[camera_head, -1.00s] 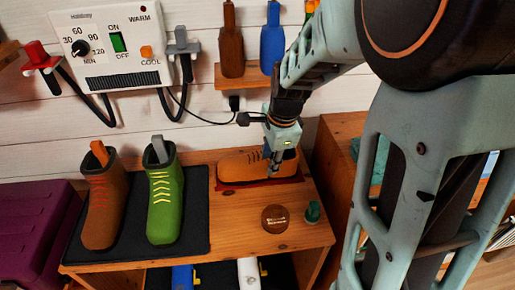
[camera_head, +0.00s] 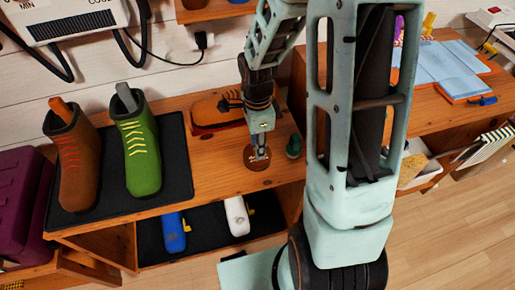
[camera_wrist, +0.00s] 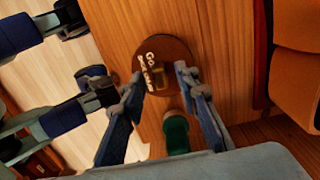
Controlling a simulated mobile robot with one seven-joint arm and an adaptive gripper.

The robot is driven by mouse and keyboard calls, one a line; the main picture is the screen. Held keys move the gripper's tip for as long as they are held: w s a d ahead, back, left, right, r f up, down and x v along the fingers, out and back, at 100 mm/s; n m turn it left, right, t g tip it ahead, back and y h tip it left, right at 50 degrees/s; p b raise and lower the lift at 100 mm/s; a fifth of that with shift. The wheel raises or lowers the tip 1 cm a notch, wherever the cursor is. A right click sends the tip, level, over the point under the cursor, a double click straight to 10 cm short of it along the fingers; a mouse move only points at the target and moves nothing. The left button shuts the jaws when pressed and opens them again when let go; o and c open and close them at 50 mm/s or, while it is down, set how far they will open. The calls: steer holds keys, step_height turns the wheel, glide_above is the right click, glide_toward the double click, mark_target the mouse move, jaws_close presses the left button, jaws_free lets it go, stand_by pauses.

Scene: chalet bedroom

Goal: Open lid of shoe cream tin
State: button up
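The shoe cream tin (camera_head: 252,163) is a round, flat, dark brown tin on the wooden bench top. In the wrist view its lid (camera_wrist: 178,50) shows pale lettering and a small tan piece at the near side. My gripper (camera_head: 260,157) points down over the tin. In the wrist view my gripper (camera_wrist: 159,78) has its two fingers apart, with the fingertips over the near part of the lid and the tan piece between them. Whether the fingertips touch the lid cannot be told. The lid looks closed.
A small green item (camera_head: 294,146) stands close beside the tin. An orange shoe (camera_head: 215,108) lies behind it. Brown (camera_head: 75,165) and green (camera_head: 137,150) boots stand on a dark mat (camera_head: 178,170) to the left. Blue and white items lie on the shelf below.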

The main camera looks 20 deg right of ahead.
steer(key=shift+f, duration=0.6)
jaws_close()
